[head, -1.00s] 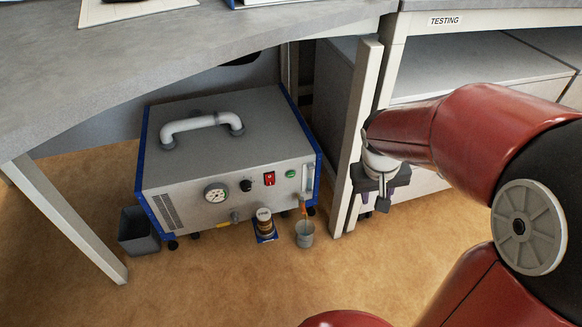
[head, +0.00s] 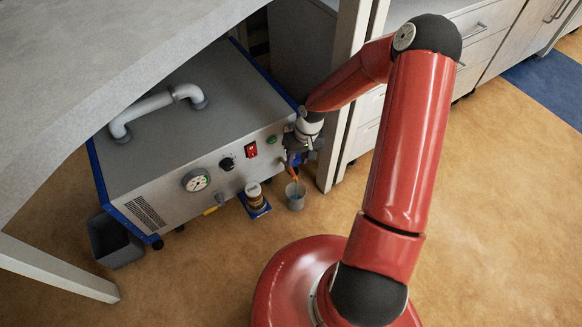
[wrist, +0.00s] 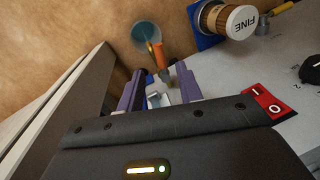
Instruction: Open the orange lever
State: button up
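The orange lever (wrist: 160,60) shows in the wrist view, pointing toward the cup, roughly in line with the gap between my fingertips. In the head view the orange lever (head: 291,169) is at the lower right of the machine's front, partly hidden by my gripper (head: 298,157). My gripper (wrist: 159,75) is open in the wrist view, with purple fingers apart on either side of the lever's line. I cannot tell whether either finger touches it. The grey machine (head: 200,130) with blue edges stands under the desk.
A small cup (head: 295,200) stands below the lever. A jar (head: 254,195), labelled FINE in the wrist view, stands beside it. The front has a red switch (head: 251,149) and a gauge (head: 196,180). A desk leg (head: 343,95) is close right; a bin (head: 115,242) stands left.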

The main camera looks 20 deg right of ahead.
aim_at(293, 173)
jog(key=f, duration=0.2)
jog(key=a+f, duration=0.1)
jog(key=f, duration=0.2)
jog(key=shift+f+b, duration=0.3)
jog(key=shift+b, duration=0.1)
jog(key=shift+s, duration=0.1)
grip_shut()
